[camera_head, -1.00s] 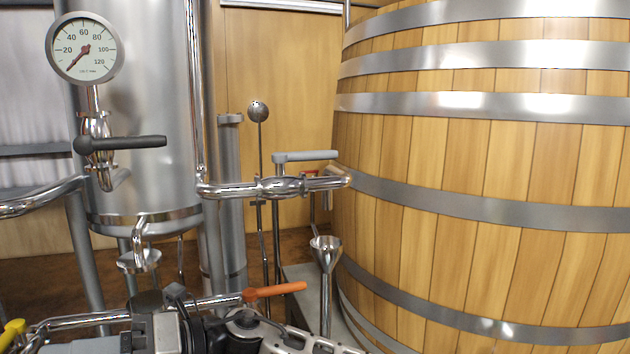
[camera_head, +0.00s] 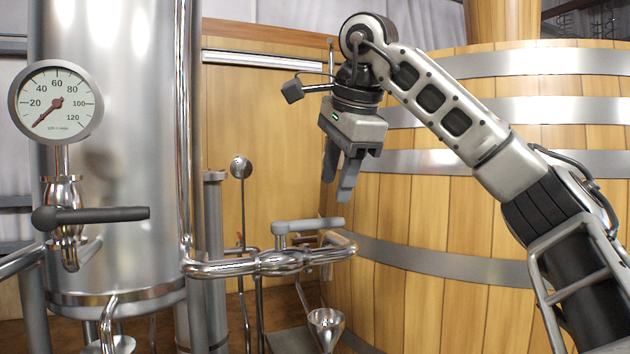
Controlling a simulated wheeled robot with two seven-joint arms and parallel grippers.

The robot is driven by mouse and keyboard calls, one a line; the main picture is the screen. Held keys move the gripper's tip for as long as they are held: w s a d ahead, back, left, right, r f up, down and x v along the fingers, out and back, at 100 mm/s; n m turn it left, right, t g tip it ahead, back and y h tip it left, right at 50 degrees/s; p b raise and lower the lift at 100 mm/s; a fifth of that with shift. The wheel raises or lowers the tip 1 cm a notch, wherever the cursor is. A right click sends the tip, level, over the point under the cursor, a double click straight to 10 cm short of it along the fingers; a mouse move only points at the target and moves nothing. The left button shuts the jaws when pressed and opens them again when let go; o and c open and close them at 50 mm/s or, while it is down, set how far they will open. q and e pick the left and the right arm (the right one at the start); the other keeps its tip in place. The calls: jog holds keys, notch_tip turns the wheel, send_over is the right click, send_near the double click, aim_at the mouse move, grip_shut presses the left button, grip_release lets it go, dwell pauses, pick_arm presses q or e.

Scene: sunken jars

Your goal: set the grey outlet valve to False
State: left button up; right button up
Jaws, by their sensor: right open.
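The grey outlet valve handle (camera_head: 310,225) lies roughly level on top of a polished steel pipe (camera_head: 265,263). The pipe runs from the metal tank side toward the wooden barrel, and the handle lies along it, pointing right. My right gripper (camera_head: 341,188) hangs above the handle's right end, fingers pointing down and apart, holding nothing. A gap shows between the fingertips and the handle. My left gripper is not in view.
A large wooden barrel (camera_head: 460,225) with metal hoops fills the right. A steel tank (camera_head: 115,130) stands at left with a dial gauge (camera_head: 56,102) and a black-handled valve (camera_head: 95,216). A metal funnel (camera_head: 325,325) sits below the pipe's right end.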

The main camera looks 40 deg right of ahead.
aim_at(324, 219)
jog(key=x, duration=0.3)
jog(key=shift+w+d+f, duration=0.1)
jog(key=shift+w+f, duration=0.1)
jog(key=shift+w, duration=0.1)
jog(key=x, duration=0.3)
jog(key=shift+w+f, duration=0.15)
jog(key=shift+w, duration=0.15)
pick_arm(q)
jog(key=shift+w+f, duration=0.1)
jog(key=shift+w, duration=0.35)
pick_arm(e)
jog(key=shift+s, duration=0.1)
jog(key=shift+w+f+b, duration=0.3)
jog(key=shift+f+b, duration=0.1)
jog(key=shift+f, duration=0.15)
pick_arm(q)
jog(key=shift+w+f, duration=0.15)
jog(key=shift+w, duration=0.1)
